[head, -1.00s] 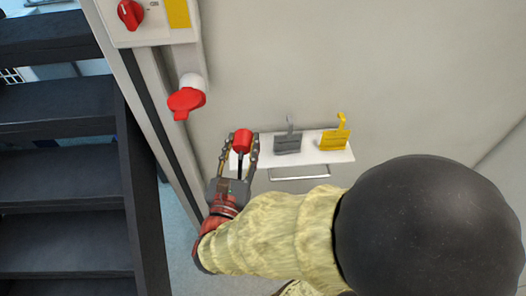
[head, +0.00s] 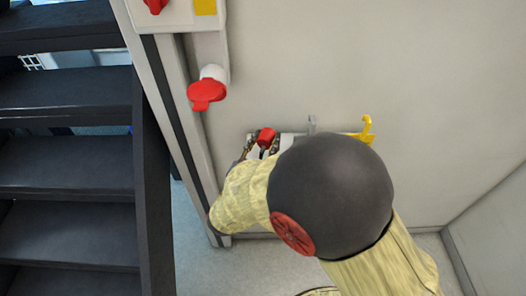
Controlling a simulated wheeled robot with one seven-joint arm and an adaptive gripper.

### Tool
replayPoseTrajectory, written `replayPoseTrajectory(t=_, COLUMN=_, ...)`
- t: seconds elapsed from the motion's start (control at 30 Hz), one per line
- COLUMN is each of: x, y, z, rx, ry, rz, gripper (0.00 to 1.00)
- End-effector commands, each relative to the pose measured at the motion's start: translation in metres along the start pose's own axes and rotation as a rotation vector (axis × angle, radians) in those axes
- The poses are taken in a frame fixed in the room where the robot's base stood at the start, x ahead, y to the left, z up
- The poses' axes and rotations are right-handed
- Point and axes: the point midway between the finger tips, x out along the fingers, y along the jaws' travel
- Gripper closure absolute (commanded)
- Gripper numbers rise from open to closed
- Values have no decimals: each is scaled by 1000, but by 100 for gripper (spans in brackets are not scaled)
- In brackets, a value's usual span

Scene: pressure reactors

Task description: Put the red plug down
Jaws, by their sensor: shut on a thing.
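The red plug (head: 266,136) shows just above my arm, left of the middle of the head view. My gripper (head: 264,146) is shut on it, with the fingers at its sides. The plug is at the left part of a white shelf (head: 290,139) on the wall. I cannot tell whether the plug touches the shelf. My forearm and its dark round joint hide most of the gripper and much of the shelf.
A grey hook (head: 312,124) and a yellow hook (head: 367,124) stand up from the shelf, right of the plug. A red-capped wall socket (head: 206,92) is up and left. Dark stairs (head: 70,165) fill the left side. The wall above the shelf is clear.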

Motion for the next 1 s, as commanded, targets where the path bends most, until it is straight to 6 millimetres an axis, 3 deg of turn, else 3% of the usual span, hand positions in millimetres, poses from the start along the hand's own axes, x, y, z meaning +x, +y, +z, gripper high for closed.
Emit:
replayPoseTrajectory(t=0.33, x=14, y=13, z=-24, rx=0, ry=0, rz=-2, gripper=100)
replayPoseTrajectory(t=0.53, x=15, y=15, z=-53, rx=-1, ry=-1, rz=0, gripper=100)
replayPoseTrajectory(t=0.97, x=15, y=14, z=-58, rx=1, ry=-1, rz=-1, gripper=100)
replayPoseTrajectory(t=1.0, x=15, y=14, z=-58, rx=0, ry=0, rz=-1, gripper=60)
